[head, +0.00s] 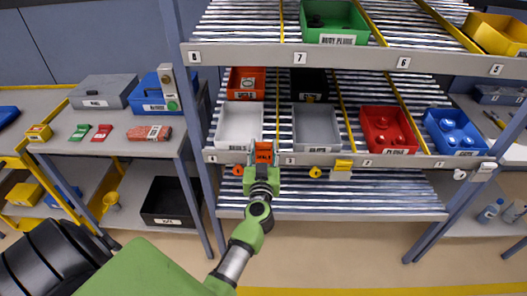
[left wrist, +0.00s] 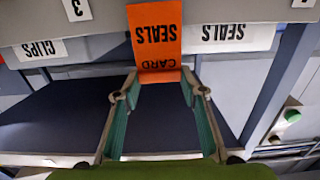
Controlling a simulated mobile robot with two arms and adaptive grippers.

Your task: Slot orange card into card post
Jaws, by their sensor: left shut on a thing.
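The orange card (head: 264,150) reads SEALS and stands in front of the rack's lower shelf rail, below the white bin. My left gripper (head: 263,163) is shut on its lower end. In the left wrist view the card (left wrist: 155,45) appears upside down, its near edge between the fingertips (left wrist: 160,93), overlapping the label rail. A pale box with a green disc (head: 168,86) on the rack's left upright may be the card post; I cannot make out a slot for certain. A similar green disc shows in the left wrist view (left wrist: 292,115). My right gripper is not in view.
A white bin (head: 238,126), grey bin (head: 316,128), red bin (head: 388,130) and blue bin (head: 454,132) stand on the rack. The left bench (head: 110,146) holds a grey case, blue box, and red and green cards. A yellow tag (head: 343,165) hangs on the rail.

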